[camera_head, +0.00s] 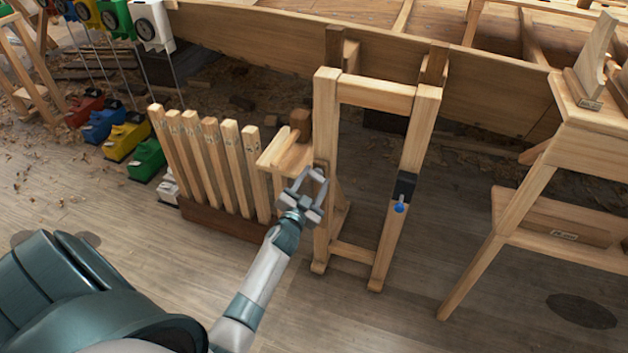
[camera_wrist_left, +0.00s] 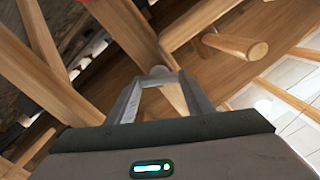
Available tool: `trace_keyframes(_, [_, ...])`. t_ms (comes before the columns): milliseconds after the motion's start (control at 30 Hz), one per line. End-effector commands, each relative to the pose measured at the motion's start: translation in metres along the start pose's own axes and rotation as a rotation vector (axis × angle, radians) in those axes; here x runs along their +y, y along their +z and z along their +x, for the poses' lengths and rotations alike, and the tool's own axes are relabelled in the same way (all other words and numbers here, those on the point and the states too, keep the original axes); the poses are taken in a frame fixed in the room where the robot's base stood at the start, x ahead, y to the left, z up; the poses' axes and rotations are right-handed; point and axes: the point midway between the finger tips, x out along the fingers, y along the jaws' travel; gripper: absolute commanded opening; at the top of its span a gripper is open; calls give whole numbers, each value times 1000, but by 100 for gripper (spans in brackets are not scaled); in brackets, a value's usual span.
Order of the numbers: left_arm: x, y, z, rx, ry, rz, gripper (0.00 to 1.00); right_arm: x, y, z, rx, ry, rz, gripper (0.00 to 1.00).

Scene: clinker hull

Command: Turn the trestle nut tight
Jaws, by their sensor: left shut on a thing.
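The wooden trestle (camera_head: 376,93) stands upright against the hull, with two posts, a top rail and a low rail. My left gripper (camera_head: 318,176) is at the middle of its left post. In the left wrist view the fingers (camera_wrist_left: 160,80) close in at the tips on a small, pale rounded piece, which I take to be the trestle nut (camera_wrist_left: 160,71). The nut sits against a wooden post, mostly hidden by the fingers; its tightness cannot be seen. A black block with a blue knob (camera_head: 399,207) is on the right post. My right gripper is not in view.
Several upright stakes (camera_head: 213,165) stand in a rack left of the trestle. A small wooden shelf (camera_head: 287,152) juts out beside my left gripper. A wooden bench (camera_head: 580,130) stands at right. The planked hull (camera_head: 270,42) runs behind. Floor in front is clear.

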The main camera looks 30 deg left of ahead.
Motion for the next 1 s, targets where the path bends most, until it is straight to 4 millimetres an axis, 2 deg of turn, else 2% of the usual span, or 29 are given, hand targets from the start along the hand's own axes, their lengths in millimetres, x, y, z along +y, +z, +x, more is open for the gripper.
trace_keyframes(567, [1,1,-1,-2,1,56,24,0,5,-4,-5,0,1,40])
trace_keyframes(600, [1,1,-1,-2,1,56,52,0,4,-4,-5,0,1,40])
trace_keyframes(633, [1,1,-1,-2,1,56,55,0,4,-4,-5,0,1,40])
trace_keyframes(1000, [1,0,-2,-1,1,55,55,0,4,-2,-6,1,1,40])
